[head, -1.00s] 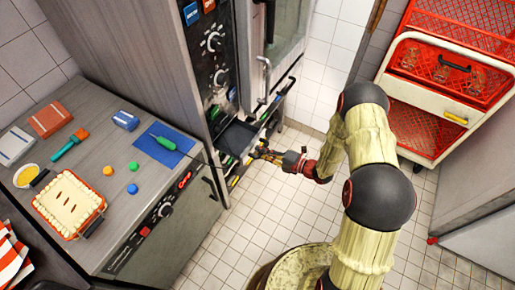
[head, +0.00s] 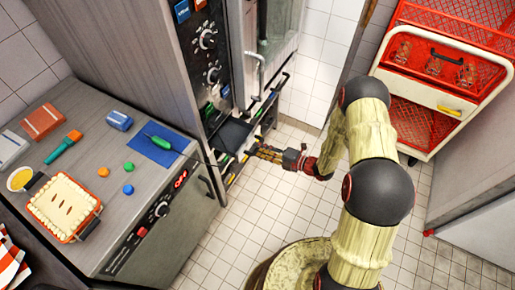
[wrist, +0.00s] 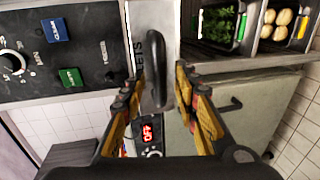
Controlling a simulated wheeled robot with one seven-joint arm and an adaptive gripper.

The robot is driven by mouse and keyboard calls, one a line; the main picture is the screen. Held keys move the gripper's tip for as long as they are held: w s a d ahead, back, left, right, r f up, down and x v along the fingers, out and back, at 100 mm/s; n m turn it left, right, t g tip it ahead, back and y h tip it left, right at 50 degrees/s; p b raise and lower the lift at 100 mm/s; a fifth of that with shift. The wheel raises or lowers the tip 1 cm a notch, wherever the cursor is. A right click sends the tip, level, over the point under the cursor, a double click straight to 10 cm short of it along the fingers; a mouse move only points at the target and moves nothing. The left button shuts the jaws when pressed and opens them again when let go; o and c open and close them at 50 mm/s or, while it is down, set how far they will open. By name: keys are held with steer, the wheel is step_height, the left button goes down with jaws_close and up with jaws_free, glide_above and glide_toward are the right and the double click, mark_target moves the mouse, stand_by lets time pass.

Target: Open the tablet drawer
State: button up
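The tablet drawer has a pale front (wrist: 172,20) with sideways lettering, partly hidden, ending in "ETS". Its dark upright handle (wrist: 155,65) stands between the fingers of my gripper (wrist: 160,92) in the wrist view. The fingers are spread on either side of the handle, with a gap showing, so my gripper is open. In the head view my gripper (head: 251,152) is low in front of the tall oven unit, by its lower panel. The drawer front cannot be made out clearly there.
Left of the drawer is a dark panel with a blue button (wrist: 55,30) and a green button (wrist: 70,77). Bins of greens (wrist: 217,25) and round pale food (wrist: 277,22) lie to the right. A counter (head: 95,150) stands left; a red rack (head: 440,85) stands right.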

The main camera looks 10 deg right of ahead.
steer(key=v, duration=1)
